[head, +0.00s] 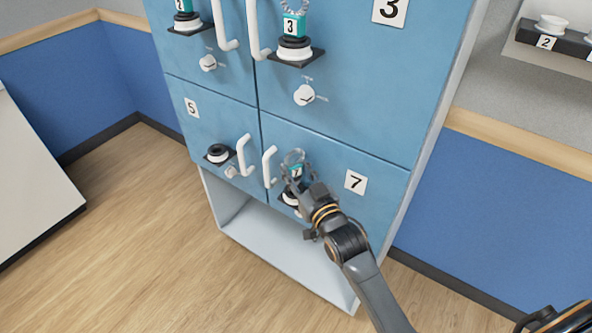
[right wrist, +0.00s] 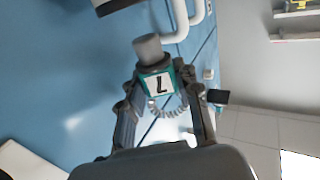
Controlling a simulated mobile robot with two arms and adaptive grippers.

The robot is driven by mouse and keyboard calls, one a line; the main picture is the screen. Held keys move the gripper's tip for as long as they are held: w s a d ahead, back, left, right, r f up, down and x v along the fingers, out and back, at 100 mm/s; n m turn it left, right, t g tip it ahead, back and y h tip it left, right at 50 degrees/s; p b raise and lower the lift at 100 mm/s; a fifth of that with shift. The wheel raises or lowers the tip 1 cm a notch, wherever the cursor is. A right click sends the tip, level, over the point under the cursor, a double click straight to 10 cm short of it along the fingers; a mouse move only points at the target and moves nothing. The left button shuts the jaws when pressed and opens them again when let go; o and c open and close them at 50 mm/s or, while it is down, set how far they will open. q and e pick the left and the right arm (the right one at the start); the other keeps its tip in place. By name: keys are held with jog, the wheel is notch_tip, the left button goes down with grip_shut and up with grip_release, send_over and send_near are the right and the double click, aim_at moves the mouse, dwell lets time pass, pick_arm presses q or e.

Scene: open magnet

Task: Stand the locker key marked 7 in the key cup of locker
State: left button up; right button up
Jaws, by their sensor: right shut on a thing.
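The locker key marked 7 has a teal tag (head: 296,171) with a coiled ring on top. It also shows in the right wrist view (right wrist: 158,84), with a grey cylindrical end. My right gripper (head: 303,180) is shut on it, a finger on each side of the tag. The key cup of locker 7 (head: 289,198), black and white, is just below the key and partly hidden by the gripper. In the right wrist view a black and white edge, likely this cup (right wrist: 113,6), is apart from the key's grey end. My left gripper is not in view.
The locker 7 door (head: 376,204) is shut, with a white handle (head: 269,167) left of the key. Locker 5's cup (head: 218,154) is empty. Key 3 (head: 293,26) stands in the cup above. A shelf (head: 552,58) holds cups at upper right.

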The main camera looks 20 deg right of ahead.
jog(key=shift+f+b, duration=0.8)
jog(key=shift+f, duration=0.1)
jog(key=shift+f+b, duration=0.8)
jog(key=shift+f, duration=0.5)
jog(key=o, duration=1.1)
jog(key=shift+s, duration=0.1)
jog(key=s+d, duration=0.1)
jog(key=s, duration=1)
jog(key=shift+s+d, duration=0.3)
jog(key=shift+s, duration=0.05)
